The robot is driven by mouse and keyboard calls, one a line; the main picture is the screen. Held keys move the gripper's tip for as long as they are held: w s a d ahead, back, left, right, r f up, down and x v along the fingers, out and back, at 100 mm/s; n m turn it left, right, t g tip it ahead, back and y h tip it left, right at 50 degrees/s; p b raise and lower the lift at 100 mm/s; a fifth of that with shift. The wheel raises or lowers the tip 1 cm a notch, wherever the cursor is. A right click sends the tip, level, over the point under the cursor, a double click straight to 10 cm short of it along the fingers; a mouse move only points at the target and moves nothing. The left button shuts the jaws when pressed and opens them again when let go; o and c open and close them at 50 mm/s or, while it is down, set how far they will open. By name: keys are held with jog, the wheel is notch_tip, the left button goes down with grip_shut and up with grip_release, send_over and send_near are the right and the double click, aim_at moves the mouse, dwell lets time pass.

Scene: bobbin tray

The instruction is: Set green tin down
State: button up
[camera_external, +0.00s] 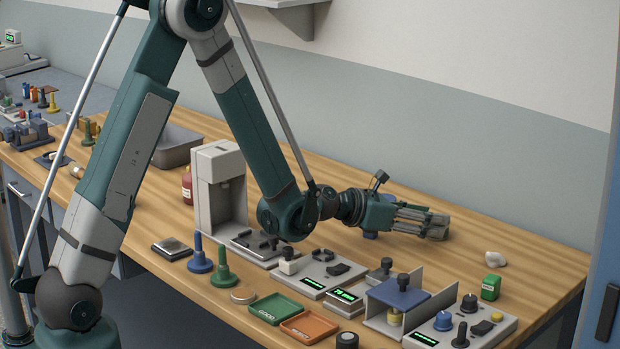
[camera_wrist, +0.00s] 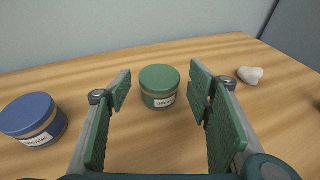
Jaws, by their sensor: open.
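The green tin (camera_wrist: 159,78) stands upright on the wooden table in the wrist view, with a tan band and a white label. My gripper (camera_wrist: 161,90) is open, with one green-padded finger on each side of the tin in that view. Clear gaps show between the tin and both pads, so nothing is gripped. I cannot tell how far the tin sits between the fingers in depth. In the external view my gripper (camera_external: 435,222) reaches low over the table's back right part, and I cannot make out the green tin there.
A blue tin (camera_wrist: 34,117) stands left of my gripper, and a white lump (camera_wrist: 250,75) lies to the right. A small green box (camera_external: 490,287) stands nearer the front right. Devices, a green tray (camera_external: 276,308) and an orange tray (camera_external: 309,327) crowd the front edge.

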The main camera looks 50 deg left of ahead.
jog(key=shift+p+v, duration=0.35)
jog(key=shift+v, duration=1.9)
jog(key=shift+s+r, duration=0.1)
jog(key=shift+r, duration=0.05)
jog(key=shift+s+d+r+m, duration=0.1)
jog(key=shift+s+r+m, duration=0.15)
jog(key=shift+r+m, duration=0.15)
jog(key=s+a+r+m+g+y, duration=0.1)
jog(key=s+r+m+g, duration=0.1)
jog(key=s+r+m, duration=0.55)
jog(key=s+a+r+m+g+y, duration=0.1)
jog(key=s+r+m, duration=0.3)
jog(key=s+m, duration=0.55)
jog(key=s+a+m+g+y, duration=0.1)
jog(key=s+m, duration=0.3)
jog(key=s, duration=0.6)
jog(key=s+a+m+g+y, duration=0.1)
jog(key=s+a+m, duration=0.3)
jog(key=s, duration=0.5)
jog(key=s+a+m+g+y, duration=0.1)
jog(key=s+a+m, duration=0.2)
jog(key=s, duration=0.7)
jog(key=m, duration=0.2)
jog(key=shift+s+r+m+y, duration=0.2)
jog(key=shift+s+m+y, duration=0.2)
jog(key=shift+o, duration=0.6)
jog(key=shift+w+a, duration=0.1)
jog(key=shift+a, duration=0.05)
